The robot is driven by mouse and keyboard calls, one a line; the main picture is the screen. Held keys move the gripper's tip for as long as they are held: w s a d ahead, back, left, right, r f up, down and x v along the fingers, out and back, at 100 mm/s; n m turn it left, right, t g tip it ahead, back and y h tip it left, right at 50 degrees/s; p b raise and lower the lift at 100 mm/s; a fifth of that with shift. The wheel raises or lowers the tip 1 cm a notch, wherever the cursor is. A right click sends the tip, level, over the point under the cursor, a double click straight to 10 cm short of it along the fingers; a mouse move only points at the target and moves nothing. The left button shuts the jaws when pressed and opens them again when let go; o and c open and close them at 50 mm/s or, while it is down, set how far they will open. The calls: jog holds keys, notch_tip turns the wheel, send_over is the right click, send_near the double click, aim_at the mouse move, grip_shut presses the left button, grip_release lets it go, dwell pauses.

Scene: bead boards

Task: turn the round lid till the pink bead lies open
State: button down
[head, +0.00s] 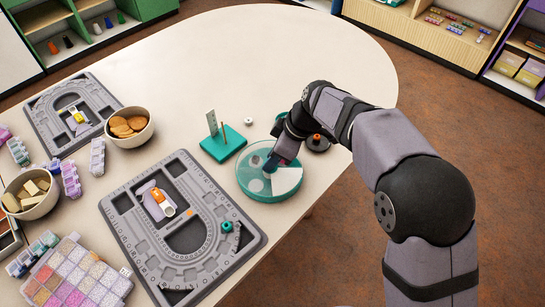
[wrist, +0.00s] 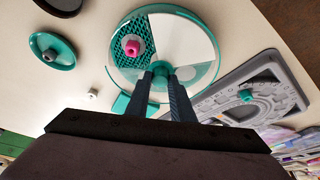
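The round teal case (head: 243,187) stands near the table's right edge in the head view, its lid showing white and clear sectors. The wrist view shows the round lid (wrist: 196,30) from above, with a teal knob (wrist: 161,67) at its centre. A pink bead (wrist: 132,47) shows in a dark, dotted sector at upper left. I cannot tell whether a clear part of the lid covers it. My gripper (wrist: 162,76) is over the case, its fingers against both sides of the knob with no gap visible. In the head view my gripper (head: 274,163) hides part of the lid.
A teal stand with a post (head: 222,144) is just behind the case. A small white bead (head: 248,121) lies beyond it. A grey bead board (head: 245,235) lies close on the left. A teal dish (wrist: 66,60) is beside the case. The table's back is clear.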

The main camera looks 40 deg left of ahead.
jog(key=shift+w+a+n+g+h+p, duration=0.1)
jog(key=shift+n+g+h+p, duration=0.2)
jog(key=shift+n, duration=0.8)
jog(key=shift+w+n+g+h+p, duration=0.1)
jog(key=shift+n+g, duration=0.3)
jog(key=shift+n, duration=0.7)
jog(key=c, duration=1.5)
grip_release()
jog(key=shift+c, duration=0.2)
jog(key=v, duration=0.7)
jog(key=shift+r, duration=0.2)
